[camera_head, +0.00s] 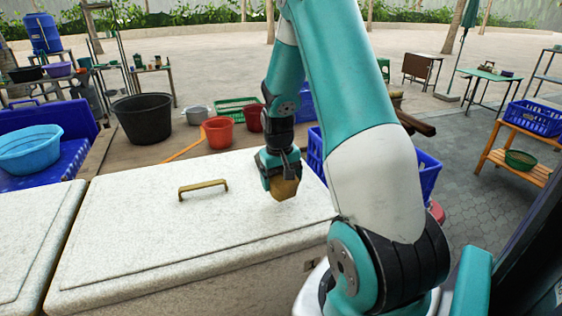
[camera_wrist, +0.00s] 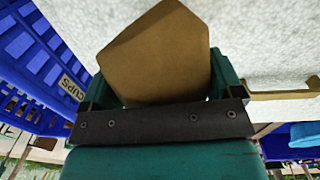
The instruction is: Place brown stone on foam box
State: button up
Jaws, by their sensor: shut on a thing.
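The brown stone (camera_head: 285,188) is held in my gripper (camera_head: 280,177), above the right part of the white foam box lid. In the wrist view the brown stone (camera_wrist: 155,55) sits between the two green fingers of my gripper (camera_wrist: 160,85). The foam box (camera_head: 130,215) is white and speckled, with its lid shut and a brass-coloured handle (camera_head: 203,189) on top. The foam box top (camera_wrist: 265,35) also fills the upper right of the wrist view. I cannot tell whether the stone touches the lid.
A blue crate (camera_head: 428,175) stands right behind the foam box; it shows at the left of the wrist view (camera_wrist: 35,60). A second white box (camera_head: 30,225) stands at the left. A black tub (camera_head: 143,118) and red bucket (camera_head: 217,132) stand behind. The lid around the handle is clear.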

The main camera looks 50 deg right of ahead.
jog(key=shift+f+p, duration=0.4)
jog(key=shift+f, duration=1.65)
jog(key=o, duration=1.8)
jog(key=shift+f, duration=0.15)
jog(key=shift+c, duration=0.2)
jog(key=r+b, duration=0.1)
jog(key=r, duration=0.3)
jog(key=r+b, duration=0.1)
jog(key=r, duration=0.3)
jog(key=r+b, duration=0.1)
jog(key=r, duration=0.3)
jog(key=shift+w+a+r, duration=0.15)
jog(key=shift+a, duration=0.2)
jog(key=a+r+n+t+y, duration=0.1)
jog(key=a+r+n, duration=0.2)
jog(key=a, duration=0.7)
jog(key=a+r+n+y, duration=0.1)
jog(key=a+r+n, duration=0.15)
jog(key=a, duration=0.75)
jog(key=s+a+r+n+y, duration=0.2)
jog(key=s+a+n, duration=0.5)
jog(key=s+a, duration=0.9)
jog(key=shift+a+r+g+y, duration=0.25)
jog(key=shift+r+g+y, duration=0.15)
jog(key=shift+r, duration=0.05)
jog(key=shift+n, duration=0.25)
